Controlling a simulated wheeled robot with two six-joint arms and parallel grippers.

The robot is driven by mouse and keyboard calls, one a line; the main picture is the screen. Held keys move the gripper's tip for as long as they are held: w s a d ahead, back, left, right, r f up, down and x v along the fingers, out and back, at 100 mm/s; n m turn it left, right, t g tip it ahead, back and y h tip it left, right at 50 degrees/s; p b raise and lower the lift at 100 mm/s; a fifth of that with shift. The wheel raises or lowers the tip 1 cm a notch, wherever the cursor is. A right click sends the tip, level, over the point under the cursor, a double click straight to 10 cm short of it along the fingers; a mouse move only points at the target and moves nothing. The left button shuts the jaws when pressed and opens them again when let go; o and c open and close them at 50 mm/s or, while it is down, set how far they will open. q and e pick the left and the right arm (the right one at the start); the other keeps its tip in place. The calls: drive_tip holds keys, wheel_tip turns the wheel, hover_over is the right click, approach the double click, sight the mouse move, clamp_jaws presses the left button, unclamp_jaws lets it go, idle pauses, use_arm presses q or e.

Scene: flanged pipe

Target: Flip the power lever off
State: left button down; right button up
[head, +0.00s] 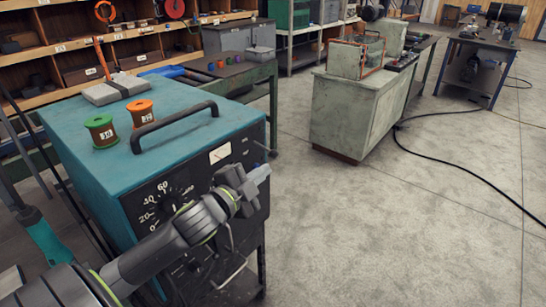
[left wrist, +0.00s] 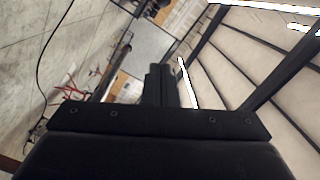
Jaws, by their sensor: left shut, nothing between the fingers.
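A teal welding-type machine (head: 185,160) stands in front of me, with a dial and a small meter on its dark front panel. A short dark rod (head: 264,148) sticks out at the panel's right edge; it looks like the power lever, but its setting is too small to tell. My left gripper (head: 262,173) is just below and in front of that rod, apart from it as far as I can see. Its fingers are shut and empty in the left wrist view (left wrist: 160,85). A dark bar (left wrist: 119,68) shows left of them there, possibly the same rod. My right gripper is not in view.
The machine's top carries a black handle (head: 173,126), a green spool (head: 101,131), an orange spool (head: 140,112) and a grey block with an orange stick (head: 115,88). A grey cabinet (head: 345,120) stands farther right. The floor right of the machine is clear, except for a black cable (head: 450,165).

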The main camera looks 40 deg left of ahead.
sight(264, 148)
use_arm(q)
drive_tip(key=w+a+f+p, duration=0.2)
drive_tip(key=w+a, duration=0.1)
drive_tip(key=w, duration=0.6)
drive_tip(key=shift+w, duration=0.3)
drive_tip(key=shift+f, duration=0.1)
drive_tip(key=shift+f+b, duration=0.3)
drive_tip(key=shift+f, duration=0.25)
